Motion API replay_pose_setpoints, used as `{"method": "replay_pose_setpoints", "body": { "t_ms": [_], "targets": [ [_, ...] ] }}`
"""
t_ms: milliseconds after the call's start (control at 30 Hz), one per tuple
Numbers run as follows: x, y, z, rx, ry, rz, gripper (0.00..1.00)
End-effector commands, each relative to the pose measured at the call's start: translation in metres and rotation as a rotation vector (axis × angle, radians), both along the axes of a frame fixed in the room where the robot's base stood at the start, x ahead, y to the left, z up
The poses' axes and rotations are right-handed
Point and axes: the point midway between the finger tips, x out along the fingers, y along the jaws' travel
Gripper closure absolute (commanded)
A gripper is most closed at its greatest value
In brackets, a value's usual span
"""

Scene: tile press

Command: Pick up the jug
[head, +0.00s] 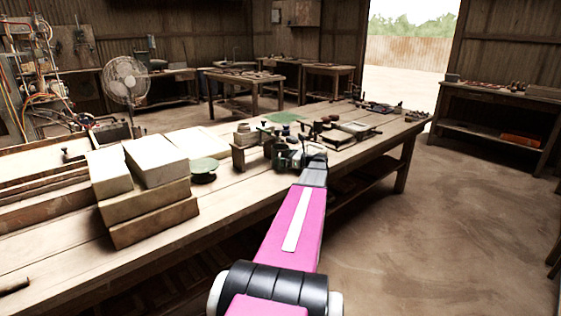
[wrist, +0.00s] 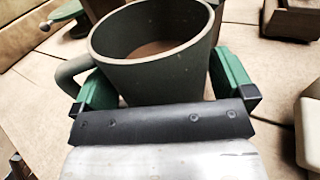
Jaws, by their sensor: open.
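The jug (wrist: 150,72) is a dark grey-green open vessel with a wide round mouth, a brownish inside and a loop handle on its left. It stands upright between the two green fingers of my gripper (wrist: 163,88) in the wrist view. The fingers are apart, one on each side of the jug; the left one overlaps the handle. I cannot tell whether either finger touches the jug. In the head view my gripper (head: 298,157) is low over the workbench, and the jug there is hard to make out among dark clutter.
A fan (head: 125,80) stands behind the bench. The floor (head: 440,220) to the right is clear.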

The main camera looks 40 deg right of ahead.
Motion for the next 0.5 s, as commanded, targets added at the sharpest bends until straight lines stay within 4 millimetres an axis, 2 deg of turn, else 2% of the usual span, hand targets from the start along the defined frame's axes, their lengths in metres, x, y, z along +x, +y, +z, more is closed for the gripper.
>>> {"method": "replay_pose_setpoints", "body": {
  "t_ms": [100, 267, 300, 500],
  "targets": [
    [-0.0003, -0.0002, 0.0001, 0.0, 0.0, 0.0, 0.0],
    [-0.0004, -0.0003, 0.0001, 0.0, 0.0, 0.0, 0.52],
    [-0.0004, -0.0003, 0.0009, 0.002, -0.003, 0.0, 0.65],
    [-0.0006, -0.0002, 0.0011, 0.002, -0.003, 0.0, 0.67]
  ]
}}
